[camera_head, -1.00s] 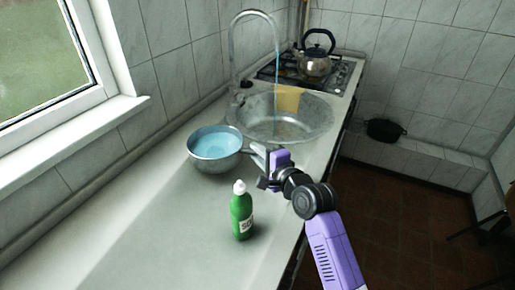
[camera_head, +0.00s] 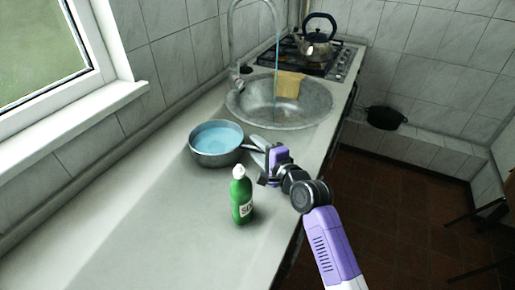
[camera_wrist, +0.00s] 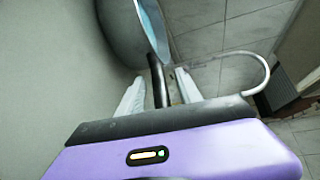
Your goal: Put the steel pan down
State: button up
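The steel pan (camera_head: 217,158), with light blue inside, sits level on the counter just left of my gripper. Its dark handle points toward my gripper. In the wrist view the pan (camera_wrist: 118,30) is cut off at the top, and its handle (camera_wrist: 158,84) runs down between my fingers. My gripper (camera_head: 258,151) is open around the handle. In the wrist view a narrow gap shows on each side of the handle, between the two pale fingers (camera_wrist: 158,92).
A green bottle (camera_head: 241,199) with a white cap stands on the counter (camera_head: 130,225) in front of the pan. The counter's left front is clear.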

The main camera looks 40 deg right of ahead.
jog(key=shift+s+r, duration=0.15)
jog(key=v, duration=1.1)
jog(key=shift+s+a+b, duration=0.1)
jog(key=shift+s+b, duration=0.2)
jog(key=shift+s, duration=0.05)
jog(key=shift+r, duration=0.1)
